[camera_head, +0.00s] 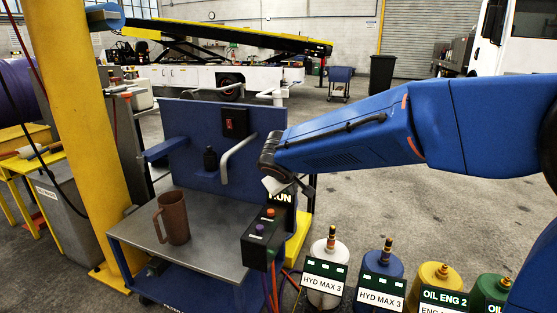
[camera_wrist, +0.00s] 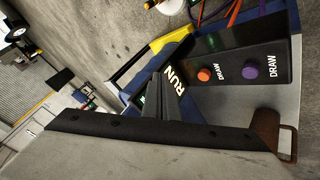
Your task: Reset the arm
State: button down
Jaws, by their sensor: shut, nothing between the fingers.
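My blue arm reaches in from the right in the head view. My gripper (camera_head: 291,186) hangs at its end, just above and behind the control box (camera_head: 262,236) on the cart's right edge. In the wrist view the dark fingers (camera_wrist: 157,95) are shut with nothing between them, in front of the black RUN panel (camera_wrist: 185,92). The control box (camera_wrist: 240,70) there carries an orange button (camera_wrist: 205,74) and a purple button (camera_wrist: 249,72). I cannot tell whether the fingers touch the panel.
A brown mug (camera_head: 173,217) stands on the cart's grey top (camera_head: 205,248). A blue back panel (camera_head: 190,140) with a grey handle (camera_head: 238,158) rises behind it. Labelled bottles (camera_head: 324,270) stand front right. A yellow post (camera_head: 85,130) is at left. Open floor lies beyond my arm.

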jog(key=s+d+r+m+g, duration=0.1)
jog(key=s+d+m+g, duration=0.25)
jog(key=s+d, duration=1.55)
jog(key=s+d+f+m+y, duration=0.1)
jog(key=s+d+f, duration=0.1)
jog(key=s, duration=0.6)
jog(key=s+d+f+m+y, duration=0.1)
jog(key=s+d+f, duration=0.2)
jog(key=s, duration=0.6)
jog(key=shift+d+f+m, duration=0.25)
jog(key=shift+d+m, duration=0.1)
jog(key=shift+d, duration=0.45)
